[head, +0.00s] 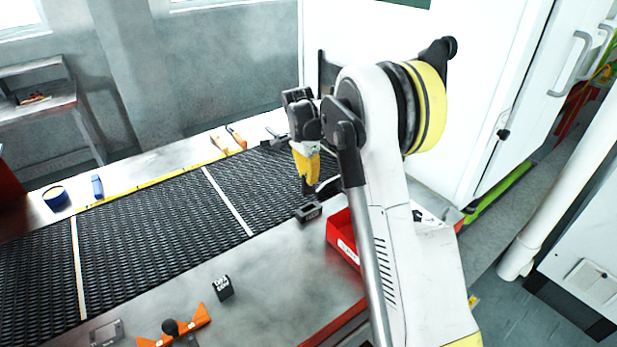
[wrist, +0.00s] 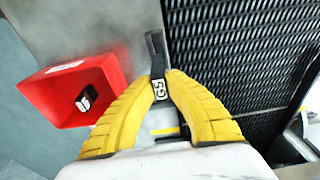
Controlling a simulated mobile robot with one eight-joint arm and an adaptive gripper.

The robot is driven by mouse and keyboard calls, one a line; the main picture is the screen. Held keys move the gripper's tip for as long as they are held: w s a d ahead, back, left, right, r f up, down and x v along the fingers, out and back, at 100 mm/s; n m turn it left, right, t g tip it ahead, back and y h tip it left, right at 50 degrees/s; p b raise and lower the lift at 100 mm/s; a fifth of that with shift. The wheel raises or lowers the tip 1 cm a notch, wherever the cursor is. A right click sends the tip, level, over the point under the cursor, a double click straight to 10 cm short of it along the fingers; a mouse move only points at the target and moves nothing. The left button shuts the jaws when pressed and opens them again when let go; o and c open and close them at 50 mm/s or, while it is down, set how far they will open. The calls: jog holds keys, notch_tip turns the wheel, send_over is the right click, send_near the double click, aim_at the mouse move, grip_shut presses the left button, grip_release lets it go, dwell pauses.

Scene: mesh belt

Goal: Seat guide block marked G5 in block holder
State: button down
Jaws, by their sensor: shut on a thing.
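The guide block marked G5 (wrist: 160,90) is dark with a white label. It is pinched between the yellow fingers of my gripper (wrist: 160,80) in the wrist view. In the head view my gripper (head: 307,172) points down near the belt's front edge, with the dark block (head: 307,188) at its tips. A dark holder-like piece (head: 309,212) with a recess sits on the metal edge just below. In the wrist view a dark piece (wrist: 155,48) shows just beyond the block. I cannot tell whether block and holder touch.
A red bin (head: 341,232) stands right of the holder; the wrist view shows a labelled black block (wrist: 86,98) inside it. Another black block (head: 222,288) and an orange bracket (head: 187,325) lie on the front metal. The black mesh belt (head: 150,230) runs behind.

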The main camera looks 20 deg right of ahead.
aim_at(309, 193)
jog(key=shift+f+b, duration=1.85)
jog(key=shift+f, duration=1.05)
jog(key=shift+f+b, duration=1.7)
jog(key=shift+f, duration=0.3)
jog(key=c, duration=1.5)
grip_release()
jog(key=shift+o, duration=0.2)
jog(key=r, duration=0.4)
jog(key=a+r, duration=0.1)
jog(key=r, duration=0.7)
jog(key=shift+s+a, duration=0.1)
jog(key=shift+a, duration=0.1)
